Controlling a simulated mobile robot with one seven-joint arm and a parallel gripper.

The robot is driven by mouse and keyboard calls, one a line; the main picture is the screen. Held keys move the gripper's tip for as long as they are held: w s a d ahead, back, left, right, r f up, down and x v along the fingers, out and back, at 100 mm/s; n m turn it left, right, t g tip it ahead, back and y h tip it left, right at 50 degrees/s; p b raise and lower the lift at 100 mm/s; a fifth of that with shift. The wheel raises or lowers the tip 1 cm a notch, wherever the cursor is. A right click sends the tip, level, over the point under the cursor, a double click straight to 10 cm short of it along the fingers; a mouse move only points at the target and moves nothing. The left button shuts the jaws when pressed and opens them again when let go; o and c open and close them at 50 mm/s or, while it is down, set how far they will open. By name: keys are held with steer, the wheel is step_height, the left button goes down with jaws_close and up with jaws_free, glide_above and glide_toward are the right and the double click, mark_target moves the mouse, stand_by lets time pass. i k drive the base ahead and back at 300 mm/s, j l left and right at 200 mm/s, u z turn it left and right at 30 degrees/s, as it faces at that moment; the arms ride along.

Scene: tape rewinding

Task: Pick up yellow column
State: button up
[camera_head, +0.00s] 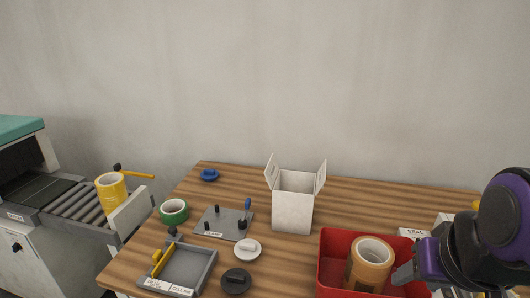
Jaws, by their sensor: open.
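A yellow column (110,190), shaped like a tall tape roll with a pale hollow core, stands upright on the roller conveyor (75,203) at the left. It sits behind a pale upright plate at the conveyor's end. My gripper (405,272) is at the lower right, beside the red bin, far from the yellow column. It is open; only part of it shows, and my purple and black arm hides the rest.
A red bin (331,250) holds a tan tape roll (370,262). On the wooden table (365,205) are an open white box (293,208), a green tape roll (174,211), a grey plate (215,222), a grey tray (204,272) and small discs. A machine adjoins the conveyor.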

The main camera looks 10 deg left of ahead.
mark_target(110, 187)
steer(key=j+u, duration=0.25)
steer(key=u, duration=0.15)
steer(key=j+u, duration=0.55)
steer(key=u, duration=0.2)
steer(key=j+u, duration=0.35)
steer(key=z, duration=0.35)
steer(key=i+j+z, duration=0.1)
steer(key=z, duration=0.25)
steer(key=j+z, duration=0.3)
steer(key=i+j+z, duration=0.1)
steer(key=j+z, duration=0.15)
steer(key=i+j+z, duration=0.1)
steer(key=j+z, duration=0.15)
steer(key=j, duration=0.2)
steer(key=j+z, duration=0.25)
steer(key=j, duration=0.55)
